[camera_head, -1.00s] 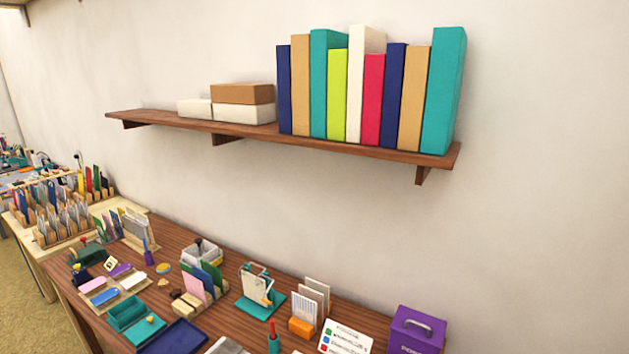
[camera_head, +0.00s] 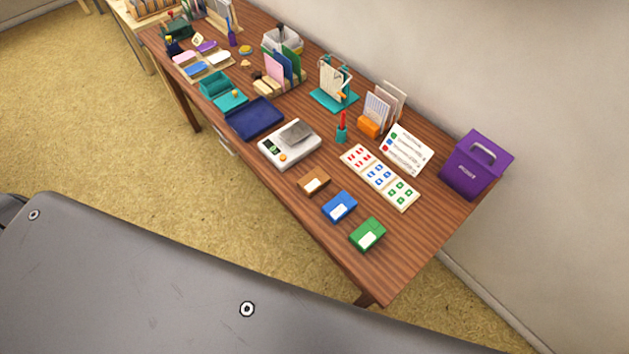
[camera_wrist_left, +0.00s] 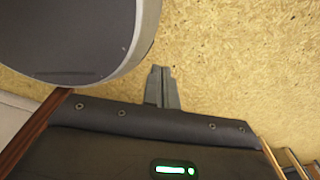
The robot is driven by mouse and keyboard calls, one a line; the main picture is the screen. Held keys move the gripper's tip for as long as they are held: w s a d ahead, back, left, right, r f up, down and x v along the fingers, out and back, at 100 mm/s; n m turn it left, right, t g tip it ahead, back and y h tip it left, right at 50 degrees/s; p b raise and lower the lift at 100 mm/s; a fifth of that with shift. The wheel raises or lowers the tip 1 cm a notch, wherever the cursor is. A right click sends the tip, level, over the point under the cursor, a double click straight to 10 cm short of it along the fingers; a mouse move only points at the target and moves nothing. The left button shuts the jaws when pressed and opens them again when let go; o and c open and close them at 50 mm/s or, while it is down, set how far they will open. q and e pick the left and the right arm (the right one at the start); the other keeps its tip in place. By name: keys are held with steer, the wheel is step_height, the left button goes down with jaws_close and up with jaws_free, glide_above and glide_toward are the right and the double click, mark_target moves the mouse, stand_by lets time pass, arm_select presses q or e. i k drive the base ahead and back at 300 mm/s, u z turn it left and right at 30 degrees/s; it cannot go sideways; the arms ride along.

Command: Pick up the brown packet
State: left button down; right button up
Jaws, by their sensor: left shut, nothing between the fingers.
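The brown packet (camera_head: 313,183) is a small brown block with a white label. It lies on the wooden table near its front edge, left of the blue packet (camera_head: 339,207) and the green packet (camera_head: 367,235). My left gripper (camera_wrist_left: 161,72) shows in the left wrist view with its fingers together and empty, over the tan floor and away from the packets. Neither gripper shows in the head view.
A white scale (camera_head: 290,147) stands just behind-left of the brown packet. A stamped card sheet (camera_head: 379,177) lies behind the packets, and a purple box (camera_head: 476,165) stands at the right end. The table front right of the green packet is bare.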

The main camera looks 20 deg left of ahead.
mark_target(313, 182)
steer(key=z, duration=1.15)
steer(key=k, duration=1)
steer(key=u, duration=0.1)
steer(key=i, duration=0.45)
